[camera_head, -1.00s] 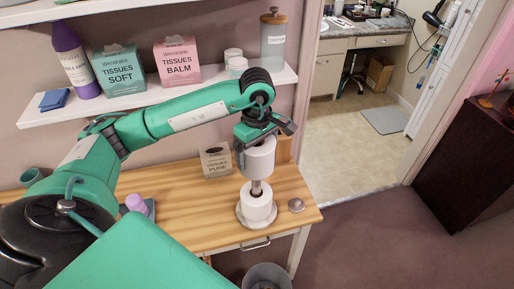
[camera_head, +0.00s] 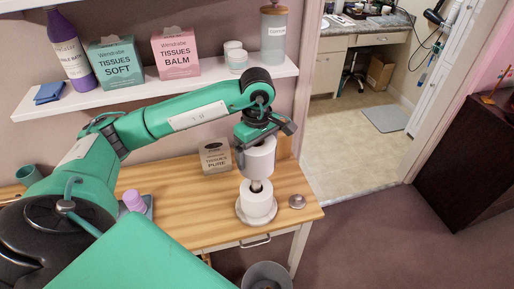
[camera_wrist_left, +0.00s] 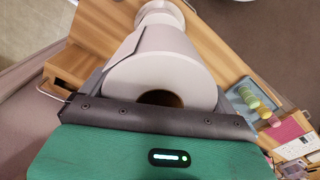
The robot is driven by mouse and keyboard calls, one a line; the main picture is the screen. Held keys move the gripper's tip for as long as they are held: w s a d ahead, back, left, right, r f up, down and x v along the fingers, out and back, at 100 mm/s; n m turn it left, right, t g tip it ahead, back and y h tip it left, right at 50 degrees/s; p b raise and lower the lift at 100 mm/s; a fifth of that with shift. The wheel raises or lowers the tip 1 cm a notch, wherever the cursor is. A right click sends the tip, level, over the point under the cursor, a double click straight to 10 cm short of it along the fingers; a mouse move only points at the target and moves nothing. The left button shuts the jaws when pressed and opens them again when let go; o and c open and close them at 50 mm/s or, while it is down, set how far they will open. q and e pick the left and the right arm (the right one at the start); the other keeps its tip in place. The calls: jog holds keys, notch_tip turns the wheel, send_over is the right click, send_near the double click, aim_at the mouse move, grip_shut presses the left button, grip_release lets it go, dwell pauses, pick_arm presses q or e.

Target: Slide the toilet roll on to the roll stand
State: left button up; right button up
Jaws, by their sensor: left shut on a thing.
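My left gripper (camera_head: 258,140) is shut on a white toilet roll (camera_head: 261,161) and holds it roughly upright above the roll stand (camera_head: 243,216). The stand has a round pale base on the wooden table, and a second white roll (camera_head: 258,204) sits low on it. My right gripper is not in view.
A grey tissue box (camera_head: 215,157) stands behind the stand, and a small metal object (camera_head: 297,202) lies to its right. A shelf (camera_head: 190,88) with tissue boxes runs above. A bin (camera_head: 267,275) stands below the table's front.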

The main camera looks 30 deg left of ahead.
pick_arm(q)
jog(key=shift+f+b, duration=0.45)
jog(key=shift+f, duration=0.05)
jog(key=o, duration=0.7)
jog(key=shift+r, duration=0.6)
notch_tip(320, 180, up, 13)
jog(key=shift+b, duration=0.35)
